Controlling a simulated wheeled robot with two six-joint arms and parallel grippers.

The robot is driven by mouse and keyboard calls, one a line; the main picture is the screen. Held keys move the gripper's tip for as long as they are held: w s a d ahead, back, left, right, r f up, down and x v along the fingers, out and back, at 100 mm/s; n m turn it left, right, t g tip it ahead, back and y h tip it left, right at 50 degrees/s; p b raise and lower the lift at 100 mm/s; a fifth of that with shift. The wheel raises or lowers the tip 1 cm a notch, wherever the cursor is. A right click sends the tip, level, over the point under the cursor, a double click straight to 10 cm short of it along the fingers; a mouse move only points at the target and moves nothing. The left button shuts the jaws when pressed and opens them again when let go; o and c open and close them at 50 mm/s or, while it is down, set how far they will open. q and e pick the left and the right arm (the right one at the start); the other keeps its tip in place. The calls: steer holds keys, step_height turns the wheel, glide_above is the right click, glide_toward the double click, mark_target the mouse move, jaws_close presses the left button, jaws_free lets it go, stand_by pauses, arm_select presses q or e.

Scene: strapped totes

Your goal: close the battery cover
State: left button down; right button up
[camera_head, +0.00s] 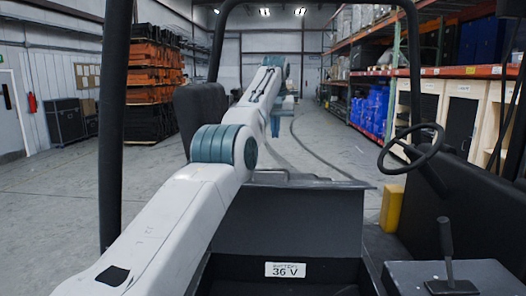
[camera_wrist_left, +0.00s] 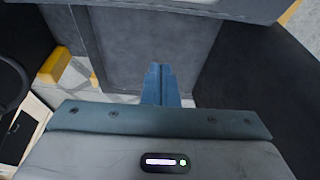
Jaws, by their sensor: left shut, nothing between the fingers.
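The battery cover (camera_head: 290,215) is a dark grey panel standing raised and tilted above the battery bay of a vehicle, in the middle of the head view. A label reading 36 V (camera_head: 285,269) sits in the bay below it. My left arm reaches past the cover's left side. My left gripper (camera_head: 276,128) is beyond the cover's upper edge, small and partly hidden by my arm. In the left wrist view its teal fingers (camera_wrist_left: 160,84) are shut and empty, in front of a dark grey panel (camera_wrist_left: 150,35) that seems to be the cover. Contact cannot be told. My right gripper is out of view.
A steering wheel (camera_head: 411,148), a yellow block (camera_head: 391,208) and a lever (camera_head: 446,250) stand to the right. A dark post (camera_head: 114,130) rises at the left, and a dark seat back (camera_head: 200,112) stands behind my arm. Open floor lies beyond, between storage racks.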

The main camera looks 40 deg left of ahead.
arm_select(q)
steer(key=d, duration=0.1)
glide_above(277, 181)
steer(key=w+a, duration=0.2)
steer(key=shift+g, duration=0.3)
steer(key=f, duration=1)
steer(key=shift+d, duration=0.25)
steer(key=shift+s+d+r, duration=0.1)
steer(key=shift+s+d, duration=0.05)
steer(key=shift+s, duration=0.05)
steer(key=shift+s+d+p, duration=0.35)
steer(key=shift+s+p, duration=0.05)
steer(key=shift+s, duration=0.2)
